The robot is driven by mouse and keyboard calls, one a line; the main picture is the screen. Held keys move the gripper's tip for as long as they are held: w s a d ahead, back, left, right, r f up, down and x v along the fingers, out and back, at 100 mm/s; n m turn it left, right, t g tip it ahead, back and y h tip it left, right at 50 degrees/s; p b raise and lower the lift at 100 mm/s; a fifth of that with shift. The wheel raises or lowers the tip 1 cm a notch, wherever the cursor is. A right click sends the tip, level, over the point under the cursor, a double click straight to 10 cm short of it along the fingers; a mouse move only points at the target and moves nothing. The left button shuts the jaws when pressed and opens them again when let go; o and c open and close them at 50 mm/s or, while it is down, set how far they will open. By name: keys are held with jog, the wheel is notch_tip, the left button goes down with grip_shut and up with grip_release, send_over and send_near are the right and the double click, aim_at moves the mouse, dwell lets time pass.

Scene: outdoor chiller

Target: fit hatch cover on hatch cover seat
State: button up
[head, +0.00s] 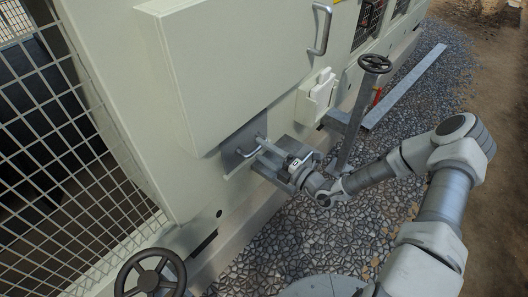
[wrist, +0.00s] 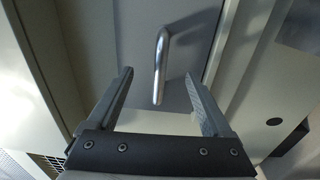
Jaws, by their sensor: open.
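The hatch cover, a grey flat panel (head: 231,150) with a bent metal handle (head: 243,153), stands upright against the pale cabinet wall below the big door. It also fills the middle of the wrist view (wrist: 137,42). My gripper (head: 259,147) is at the handle, with its fingers pointing at the panel. In the wrist view my gripper (wrist: 159,76) is open, and the handle (wrist: 161,55) shows between its two fingers with a gap on each side. The hatch cover seat is not separately visible, so I cannot tell whether the cover sits in it.
A handwheel on a post (head: 375,63) stands to the right, and another handwheel (head: 150,276) is at the lower left. A mesh fence (head: 60,150) is at left. Gravel ground (head: 270,255) is open in front.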

jog(key=p+v, duration=0.2)
jog(key=v, duration=0.5)
dwell(0.3)
dwell(0.3)
jog(key=p+v, duration=0.2)
jog(key=v, duration=1.5)
jog(key=shift+d, duration=0.25)
